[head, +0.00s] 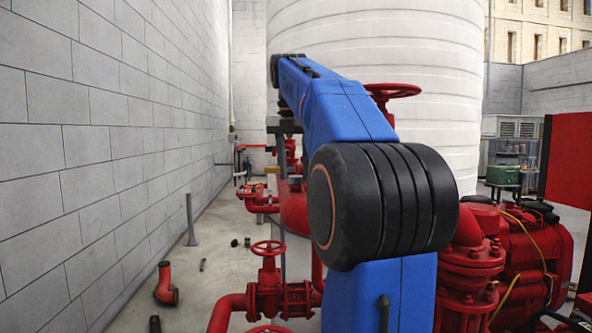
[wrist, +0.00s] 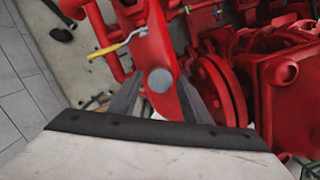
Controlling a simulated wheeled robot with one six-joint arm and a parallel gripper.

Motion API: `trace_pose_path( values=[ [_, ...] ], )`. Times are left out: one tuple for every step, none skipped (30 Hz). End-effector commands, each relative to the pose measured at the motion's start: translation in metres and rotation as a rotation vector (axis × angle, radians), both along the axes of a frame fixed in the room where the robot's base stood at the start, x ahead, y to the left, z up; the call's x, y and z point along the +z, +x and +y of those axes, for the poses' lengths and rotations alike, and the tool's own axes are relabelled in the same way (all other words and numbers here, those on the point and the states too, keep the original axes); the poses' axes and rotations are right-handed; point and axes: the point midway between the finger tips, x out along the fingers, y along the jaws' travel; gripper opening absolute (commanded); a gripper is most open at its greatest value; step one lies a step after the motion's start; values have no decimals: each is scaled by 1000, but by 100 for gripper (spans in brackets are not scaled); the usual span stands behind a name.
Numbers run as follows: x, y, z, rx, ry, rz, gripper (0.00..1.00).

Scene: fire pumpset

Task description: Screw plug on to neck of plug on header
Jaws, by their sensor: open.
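In the wrist view, a round grey disc-shaped piece (wrist: 160,80) sits against a red pipe (wrist: 152,45); it looks like the plug or its neck on the header, and I cannot tell which. My gripper (wrist: 160,82) is open, with one grey finger on each side of the disc. Gaps show between the fingers and the disc, and I cannot tell how far the fingertips are from it in depth. No separate plug is clearly visible in the jaws.
A yellow-handled valve lever (wrist: 110,48) is left of the disc, and a red flange (wrist: 218,88) is close on its right.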

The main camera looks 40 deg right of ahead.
Motion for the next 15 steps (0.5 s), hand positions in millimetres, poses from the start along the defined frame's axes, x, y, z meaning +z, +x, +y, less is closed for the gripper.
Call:
trace_pose_path(
  values=[
    [0, 0, 0, 30, 0, 0, 44],
    [0, 0, 0, 48, 0, -1, 44],
    [0, 0, 0, 65, 1, -1, 44],
    [0, 0, 0, 74, 1, -1, 44],
    [0, 0, 0, 81, 1, 0, 44],
    [0, 0, 0, 85, 1, 0, 44],
    [0, 0, 0, 86, 1, 0, 44],
    [0, 0, 0, 85, 1, 0, 44],
    [0, 0, 0, 85, 1, 0, 44],
    [0, 0, 0, 85, 1, 0, 44],
    [0, 0, 0, 84, 1, 0, 44],
    [0, 0, 0, 84, 1, 0, 44],
    [0, 0, 0, 84, 1, 0, 44],
    [0, 0, 0, 84, 1, 0, 44],
    [-1, 0, 0, 83, 1, 0, 44]
  ],
)
